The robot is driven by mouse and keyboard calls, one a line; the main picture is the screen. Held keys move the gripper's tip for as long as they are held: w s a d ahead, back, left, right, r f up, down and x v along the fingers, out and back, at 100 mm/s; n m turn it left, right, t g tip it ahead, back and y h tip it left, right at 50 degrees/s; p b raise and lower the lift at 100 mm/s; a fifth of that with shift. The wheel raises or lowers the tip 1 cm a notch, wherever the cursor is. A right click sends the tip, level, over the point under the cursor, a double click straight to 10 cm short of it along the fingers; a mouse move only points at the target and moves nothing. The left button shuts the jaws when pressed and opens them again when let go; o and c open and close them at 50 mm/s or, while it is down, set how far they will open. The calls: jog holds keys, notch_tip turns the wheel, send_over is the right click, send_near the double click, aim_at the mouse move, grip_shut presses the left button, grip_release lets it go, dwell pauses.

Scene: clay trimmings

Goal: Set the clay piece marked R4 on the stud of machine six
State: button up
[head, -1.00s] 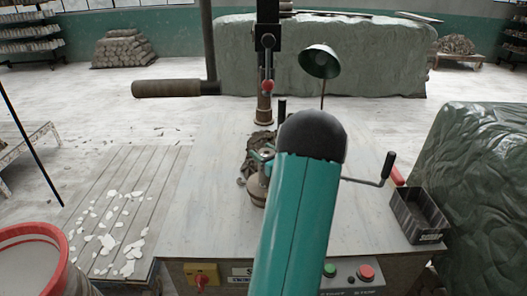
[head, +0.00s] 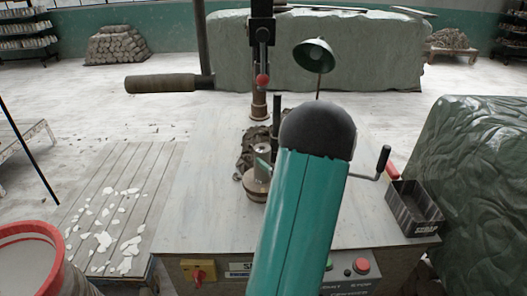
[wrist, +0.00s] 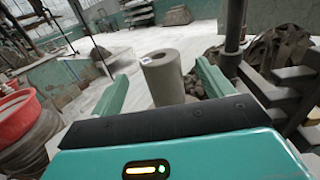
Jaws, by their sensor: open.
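A grey clay cylinder (wrist: 163,80) with a hole in its top and a small pale label stands between my gripper's fingers in the wrist view. The label is too small to read, so I cannot confirm R4. My gripper (wrist: 163,87) is open, with one teal finger on each side of the piece. The stud itself is not visible, and my arm covers part of this area.
Dark clay trimmings (head: 246,160) lie behind the base. A vertical post with a red-knobbed lever (head: 262,80) stands farther back. A crank handle (head: 383,163) and a scrap bin (head: 413,210) are at the right. The table's left part is clear.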

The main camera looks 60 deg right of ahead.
jog(key=v, duration=0.6)
dwell(0.5)
